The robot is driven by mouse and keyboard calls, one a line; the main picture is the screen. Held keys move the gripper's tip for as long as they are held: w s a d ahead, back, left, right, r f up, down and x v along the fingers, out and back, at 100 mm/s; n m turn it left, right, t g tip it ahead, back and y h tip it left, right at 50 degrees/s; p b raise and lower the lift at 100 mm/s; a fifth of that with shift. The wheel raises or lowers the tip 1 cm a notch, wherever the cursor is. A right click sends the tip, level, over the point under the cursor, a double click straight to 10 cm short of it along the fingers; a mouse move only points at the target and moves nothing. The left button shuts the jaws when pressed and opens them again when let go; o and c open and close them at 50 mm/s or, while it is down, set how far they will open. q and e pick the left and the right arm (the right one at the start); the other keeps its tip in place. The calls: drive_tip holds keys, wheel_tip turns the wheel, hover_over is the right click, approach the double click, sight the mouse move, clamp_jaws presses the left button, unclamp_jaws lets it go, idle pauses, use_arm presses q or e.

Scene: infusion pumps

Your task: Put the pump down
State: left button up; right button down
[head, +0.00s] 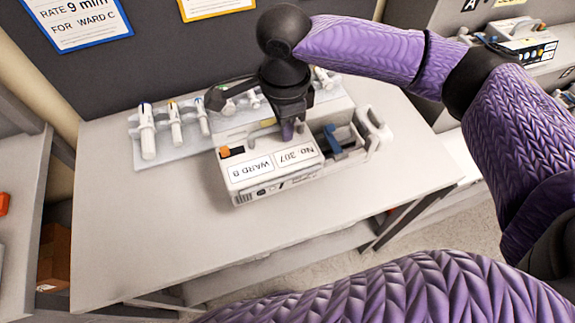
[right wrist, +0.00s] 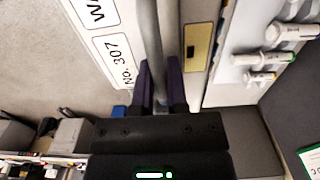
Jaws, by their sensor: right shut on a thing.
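The pump (head: 268,172) is a white box with labels reading "NO. 307" and "WARD B" and an orange part at one corner. It is over the middle of the grey table (head: 150,230), in front of the rack of syringes; I cannot tell if its underside touches the top. My right gripper (head: 289,130) comes down from above onto the pump. In the right wrist view, my gripper (right wrist: 163,85) is shut on the pump's grey handle bar (right wrist: 150,35), with the "307" label beside it. My left gripper is not in view.
A pale rack with several syringes (head: 147,132) lies behind the pump, close to it. A dark panel (head: 170,60) with signs stands behind the table. The table's left and front parts are clear. Another device (head: 525,42) is on a shelf at the upper right.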

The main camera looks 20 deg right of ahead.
sight(285, 146)
wheel_tip(285, 146, down, 6)
drive_tip(key=shift+f+b, duration=0.1)
drive_tip(key=shift+b, duration=0.85)
wheel_tip(285, 146, down, 4)
drive_tip(key=shift+r+b, duration=0.15)
drive_tip(key=shift+b, duration=0.4)
drive_tip(key=c, duration=0.7)
unclamp_jaws()
drive_tip(key=shift+o, duration=0.2)
